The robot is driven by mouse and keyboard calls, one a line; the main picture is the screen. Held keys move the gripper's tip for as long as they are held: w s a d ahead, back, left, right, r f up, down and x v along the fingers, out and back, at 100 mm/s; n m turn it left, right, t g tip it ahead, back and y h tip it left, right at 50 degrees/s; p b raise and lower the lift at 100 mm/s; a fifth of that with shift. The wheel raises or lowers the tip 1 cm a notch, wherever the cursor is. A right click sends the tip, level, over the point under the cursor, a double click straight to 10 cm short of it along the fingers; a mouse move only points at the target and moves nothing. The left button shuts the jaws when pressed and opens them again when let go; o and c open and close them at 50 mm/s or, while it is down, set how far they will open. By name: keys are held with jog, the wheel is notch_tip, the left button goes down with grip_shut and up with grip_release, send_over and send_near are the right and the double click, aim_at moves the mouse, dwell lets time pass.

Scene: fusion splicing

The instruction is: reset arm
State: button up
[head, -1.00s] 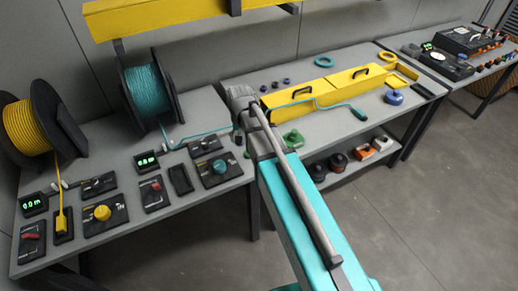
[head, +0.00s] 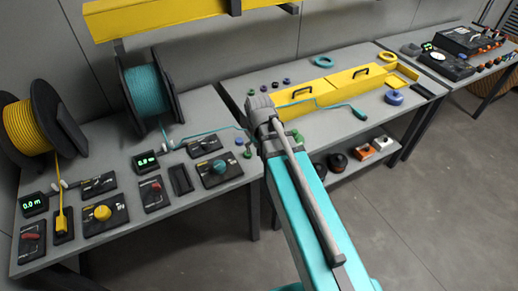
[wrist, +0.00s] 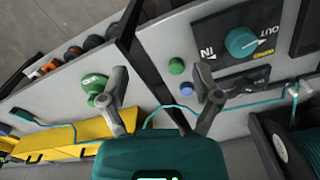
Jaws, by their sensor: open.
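My gripper (wrist: 160,88) is open and empty in the wrist view, with its two grey fingers spread wide above the benches. In the head view my teal arm reaches up over the benches, and its grey wrist hides the fingers. A teal cable (wrist: 157,110) runs below and between the fingers in the wrist view, and I cannot tell how far beneath them it lies. In the head view the cable (head: 205,130) runs from the teal spool (head: 146,90) to behind my wrist, then shows again over the yellow case (head: 335,90), ending in a dark teal connector.
A green round item (wrist: 93,84) lies near one finger. A control panel with a teal knob (wrist: 242,43) is on the left bench. A yellow spool (head: 35,125) stands at far left. A yellow shelf beam (head: 185,15) hangs above. Floor at right is open.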

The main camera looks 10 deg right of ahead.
jog(key=s+d+n, duration=0.1)
jog(key=s+d, duration=0.3)
jog(key=s, duration=0.2)
jog(key=shift+s, duration=0.15)
